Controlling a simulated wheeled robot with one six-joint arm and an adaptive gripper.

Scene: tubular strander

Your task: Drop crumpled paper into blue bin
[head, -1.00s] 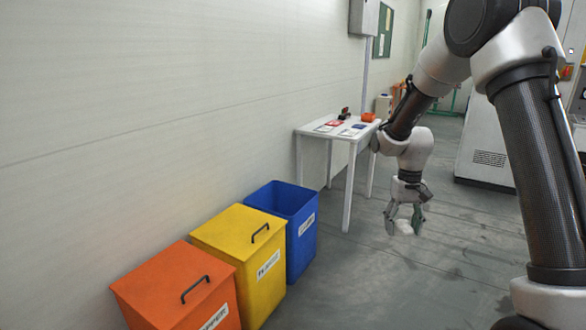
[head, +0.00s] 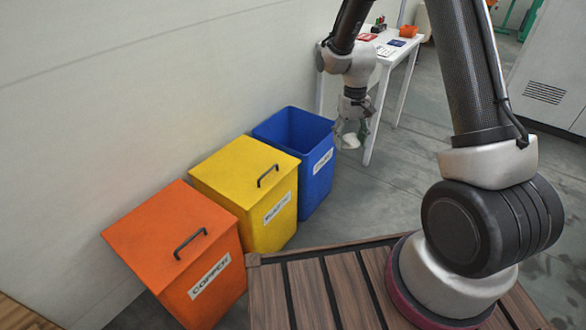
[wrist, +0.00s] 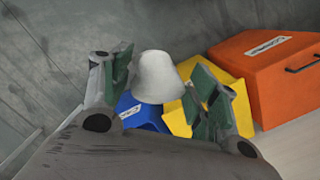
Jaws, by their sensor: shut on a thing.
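My gripper (head: 352,136) is shut on a white crumpled paper (head: 351,141), held in the air to the right of the blue bin. The paper shows as a pale lump between the green-padded fingers in the wrist view (wrist: 156,77). The blue bin (head: 317,183) stands on the floor by the wall, open at the top, with a white label on its front. In the wrist view the blue bin (wrist: 128,104) shows only in part, behind the paper and fingers. I cannot see what is inside the bin.
A yellow bin (head: 235,165) and an orange bin (head: 165,230), both lidded with black handles, stand to the left of the blue one. A white table (head: 395,60) with small items stands behind my gripper. Grey floor is clear to the right.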

